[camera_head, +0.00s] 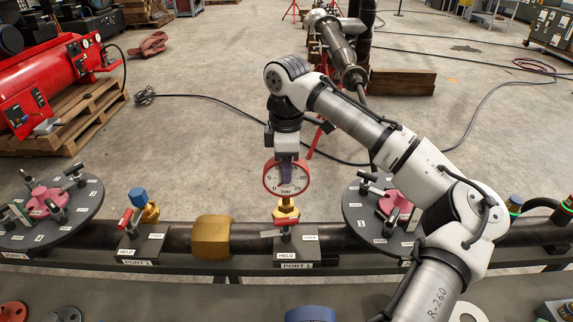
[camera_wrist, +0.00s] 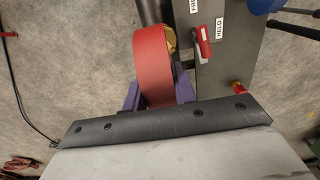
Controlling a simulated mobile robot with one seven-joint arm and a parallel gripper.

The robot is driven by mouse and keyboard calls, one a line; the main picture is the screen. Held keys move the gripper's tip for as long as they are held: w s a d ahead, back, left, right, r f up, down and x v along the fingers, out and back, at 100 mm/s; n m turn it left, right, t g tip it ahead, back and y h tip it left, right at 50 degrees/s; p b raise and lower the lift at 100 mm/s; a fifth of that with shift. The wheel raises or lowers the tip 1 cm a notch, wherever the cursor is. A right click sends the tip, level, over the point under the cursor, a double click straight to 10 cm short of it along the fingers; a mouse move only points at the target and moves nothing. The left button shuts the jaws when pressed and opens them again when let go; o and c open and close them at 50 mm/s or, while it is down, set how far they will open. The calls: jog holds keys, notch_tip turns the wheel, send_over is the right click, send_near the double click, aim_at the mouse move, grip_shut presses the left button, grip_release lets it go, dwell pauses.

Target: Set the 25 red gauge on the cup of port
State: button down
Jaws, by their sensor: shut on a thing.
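The red-rimmed gauge (camera_head: 271,188), with a white dial marked up to 25 bar, is upright above the port 1 block (camera_head: 297,250). In the wrist view the gauge's red rim (camera_wrist: 156,70) sits between my gripper's fingers (camera_wrist: 158,98). A brass fitting (camera_head: 286,214) shows directly under the gauge, over port 1. I cannot tell whether the gauge's stem is seated in the cup. A red lever (camera_wrist: 203,46) lies beside labels FREE and HELD.
Port 2 (camera_head: 140,246) stands to the left with a blue-topped brass fitting (camera_head: 141,200) and a red lever. A brass collar (camera_head: 212,238) on the dark pipe lies between the ports. Round dark plates (camera_head: 85,203) with parts flank both sides.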

jog(key=shift+f+b, duration=0.4)
jog(key=shift+f, duration=0.7)
jog(key=c, duration=1)
grip_release()
jog(key=shift+c, duration=0.2)
jog(key=shift+r, duration=0.1)
notch_tip(320, 180, up, 14)
jog(key=shift+f, duration=0.2)
